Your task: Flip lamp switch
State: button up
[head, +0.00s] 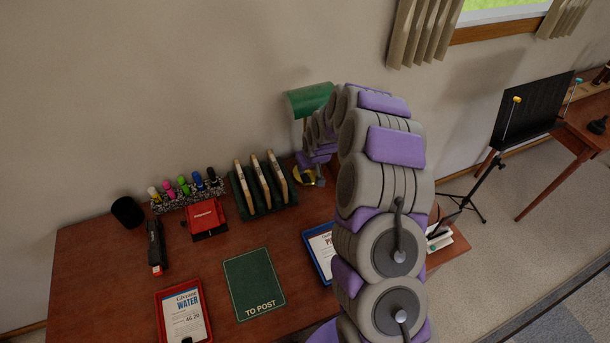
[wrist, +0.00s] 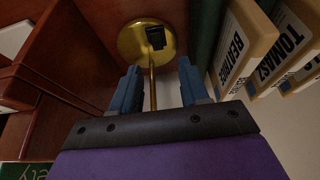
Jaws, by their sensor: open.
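The desk lamp has a green shade (head: 309,100) in the head view, at the back of the desk against the wall. Its round brass base (head: 303,178) is partly hidden by my arm. In the wrist view the brass base (wrist: 133,42) shows at top centre, with a thin brass stem running down between my fingers. A small black switch (wrist: 156,38) sits on the base. My gripper (wrist: 161,82) is open, its two blue-grey fingers apart on either side of the stem and pointing toward the base. The fingertips appear short of the switch.
A green rack (head: 262,207) of upright labelled blocks stands close left of the lamp, near my fingers on the right in the wrist view. Pens, a red box (head: 207,219), a black stapler (head: 155,247) and trays lie further left and front. A music stand (head: 527,108) is at right.

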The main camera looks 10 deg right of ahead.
aim_at(305, 175)
jog(key=x, duration=0.3)
jog(key=b+x, duration=0.1)
jog(key=x, duration=0.2)
jog(key=shift+d, duration=0.25)
jog(key=shift+b+x, duration=0.35)
jog(key=shift+x, duration=0.55)
jog(key=shift+a, duration=0.15)
jog(key=shift+c, duration=0.3)
grip_shut()
